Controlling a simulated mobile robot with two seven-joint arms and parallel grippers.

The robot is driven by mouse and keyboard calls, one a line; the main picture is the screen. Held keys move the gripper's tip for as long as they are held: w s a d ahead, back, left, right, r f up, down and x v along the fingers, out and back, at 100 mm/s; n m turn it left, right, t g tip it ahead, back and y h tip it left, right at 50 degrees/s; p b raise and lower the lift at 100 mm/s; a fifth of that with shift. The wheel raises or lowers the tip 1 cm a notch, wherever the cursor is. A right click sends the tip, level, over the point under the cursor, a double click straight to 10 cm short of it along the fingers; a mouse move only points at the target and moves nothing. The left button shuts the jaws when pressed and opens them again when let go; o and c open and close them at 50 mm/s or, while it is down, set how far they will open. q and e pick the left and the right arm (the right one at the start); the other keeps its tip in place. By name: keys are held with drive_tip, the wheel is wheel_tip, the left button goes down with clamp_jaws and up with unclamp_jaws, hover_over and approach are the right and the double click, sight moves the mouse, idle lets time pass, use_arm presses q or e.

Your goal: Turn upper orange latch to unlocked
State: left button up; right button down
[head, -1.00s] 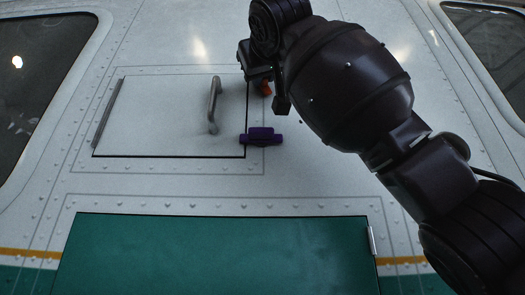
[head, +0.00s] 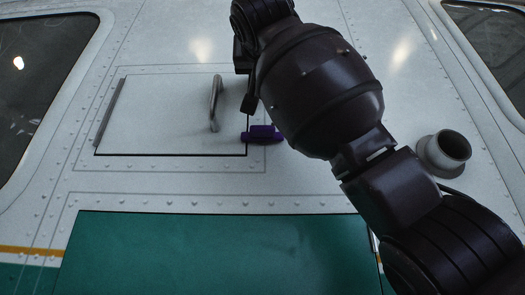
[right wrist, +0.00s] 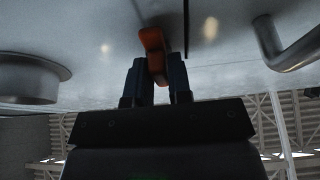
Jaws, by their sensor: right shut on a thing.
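The orange latch (right wrist: 153,42) shows in the right wrist view, on the pale panel surface beside a dark seam. My right gripper (right wrist: 155,80) has a finger on each side of it and is shut on it. In the head view the latch is hidden behind my right arm, and the gripper (head: 248,100) shows only in part at the hatch's upper right edge. The white hatch (head: 165,115) lies flush in the hull. My left gripper is in neither view.
A purple latch (head: 262,134) sits at the hatch's lower right edge, close under my right arm. A metal handle (head: 215,103) stands out from the hatch; it also shows in the right wrist view (right wrist: 285,50). A round grey port (head: 445,153) protrudes at right. A green panel (head: 210,255) lies below.

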drive_tip(key=c, duration=1.1)
unclamp_jaws()
drive_tip(key=shift+s, duration=0.1)
drive_tip(key=b+v, duration=0.2)
drive_tip(key=v, duration=0.8)
drive_tip(key=shift+s+f+b, duration=0.2)
drive_tip(key=shift+s+b, duration=0.1)
drive_tip(key=shift+b, duration=0.1)
